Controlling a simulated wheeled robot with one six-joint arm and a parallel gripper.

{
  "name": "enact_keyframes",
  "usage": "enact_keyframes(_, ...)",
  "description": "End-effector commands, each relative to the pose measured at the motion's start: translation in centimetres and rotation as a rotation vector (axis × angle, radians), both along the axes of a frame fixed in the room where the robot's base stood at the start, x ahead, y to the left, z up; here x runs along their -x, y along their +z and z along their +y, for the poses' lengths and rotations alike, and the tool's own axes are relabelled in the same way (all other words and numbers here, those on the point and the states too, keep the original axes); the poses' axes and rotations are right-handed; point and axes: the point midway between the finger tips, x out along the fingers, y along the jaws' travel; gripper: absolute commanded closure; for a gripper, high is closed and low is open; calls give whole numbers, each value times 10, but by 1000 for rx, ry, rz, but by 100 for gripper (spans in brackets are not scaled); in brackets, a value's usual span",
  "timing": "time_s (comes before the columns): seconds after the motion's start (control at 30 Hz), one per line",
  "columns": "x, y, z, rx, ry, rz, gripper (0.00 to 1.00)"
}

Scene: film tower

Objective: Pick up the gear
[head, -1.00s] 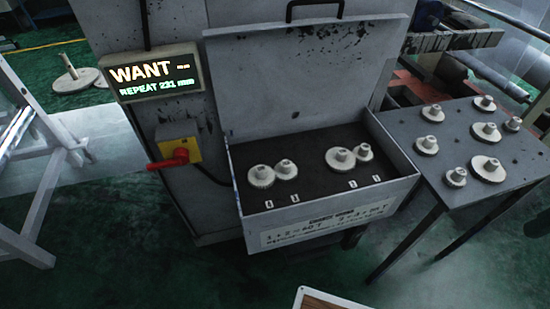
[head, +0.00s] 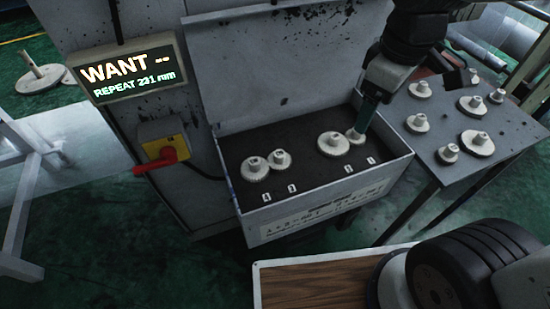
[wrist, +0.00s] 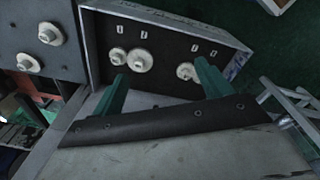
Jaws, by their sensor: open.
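Several pale gears with hubs are in view. In the open grey box, a larger gear (head: 255,169) and a smaller gear (head: 279,159) sit at the left. Another larger gear (head: 333,144) and a smaller gear (head: 355,135) sit at the right. My gripper (head: 368,112) hangs over the box's right side, close to the right smaller gear. In the wrist view, its green fingers (wrist: 161,68) are spread wide with nothing held. The right larger gear (wrist: 140,60) shows between them; a left-pair gear (wrist: 187,72) is partly behind one finger.
The box (head: 330,198) has a raised lid (head: 270,70) behind. A grey side table (head: 430,162) at the right carries several more gears. A sign (head: 128,72) reads "WANT --, REPEAT 231 mm". A red-handled switch (head: 160,155) sits left of the box.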

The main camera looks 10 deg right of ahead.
Motion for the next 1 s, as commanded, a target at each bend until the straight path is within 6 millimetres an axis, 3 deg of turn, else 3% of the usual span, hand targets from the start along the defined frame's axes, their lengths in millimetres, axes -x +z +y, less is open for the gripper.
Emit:
enact_keyframes(0.1, -36, -32, 34, 20, 324, 25, 22)
enact_keyframes(0.2, -60, -62, 65, 32, 597, 36, 22)
enact_keyframes(0.33, -82, -104, 104, 45, 919, 47, 22)
enact_keyframes(0.5, -94, -147, 141, 55, 1218, 54, 22)
enact_keyframes(0.7, -98, -172, 158, 59, 1361, 55, 22)
enact_keyframes(1.0, -98, -206, 158, 58, 1369, 57, 22)
